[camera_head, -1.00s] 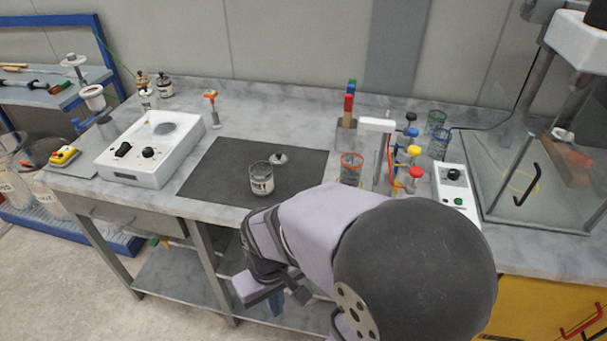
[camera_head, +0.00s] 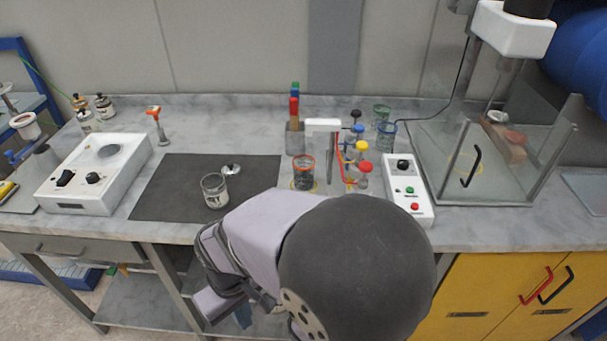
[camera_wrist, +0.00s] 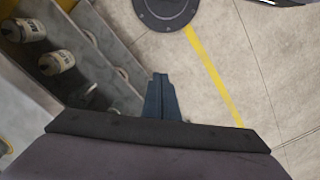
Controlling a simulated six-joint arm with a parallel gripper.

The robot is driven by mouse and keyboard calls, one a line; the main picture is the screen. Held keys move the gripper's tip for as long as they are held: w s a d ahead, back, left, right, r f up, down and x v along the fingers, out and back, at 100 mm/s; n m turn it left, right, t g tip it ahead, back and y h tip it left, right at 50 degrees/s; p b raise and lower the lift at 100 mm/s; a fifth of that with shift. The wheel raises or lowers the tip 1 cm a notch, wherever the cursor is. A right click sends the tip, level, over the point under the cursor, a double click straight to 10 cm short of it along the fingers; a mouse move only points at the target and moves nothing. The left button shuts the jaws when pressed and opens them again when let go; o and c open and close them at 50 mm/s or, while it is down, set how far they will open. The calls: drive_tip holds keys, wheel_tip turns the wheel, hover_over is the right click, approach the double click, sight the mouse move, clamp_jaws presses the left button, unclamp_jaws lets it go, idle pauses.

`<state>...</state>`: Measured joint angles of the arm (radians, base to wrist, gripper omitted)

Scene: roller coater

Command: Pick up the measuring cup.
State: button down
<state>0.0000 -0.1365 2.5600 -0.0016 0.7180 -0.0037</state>
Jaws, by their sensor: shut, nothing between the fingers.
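A clear glass cup (camera_head: 214,193) with a label or pale content stands upright on the dark mat (camera_head: 165,190). A red-rimmed cup (camera_head: 303,173) stands beside the white stand, and a green-rimmed cup (camera_head: 381,115) and a blue-rimmed cup (camera_head: 386,136) stand farther back. I cannot tell which of these is the measuring cup. My gripper (camera_head: 243,316) is low at the front edge of the bench, well below and apart from the cups, partly hidden by my arm. In the wrist view its blue fingers (camera_wrist: 160,97) are together and empty, above the floor.
A small metal lid-like piece (camera_head: 231,169) lies on the mat. A white instrument (camera_head: 95,172) stands at left, a button box (camera_head: 407,190) and glass enclosure (camera_head: 520,165) at right. Colored valves (camera_head: 362,157) are beside the stand. Labelled jars (camera_wrist: 55,62) sit on a shelf in the wrist view.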

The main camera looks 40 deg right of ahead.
drive_tip(key=c, duration=2.5)
unclamp_jaws()
drive_tip(key=o, duration=1.3)
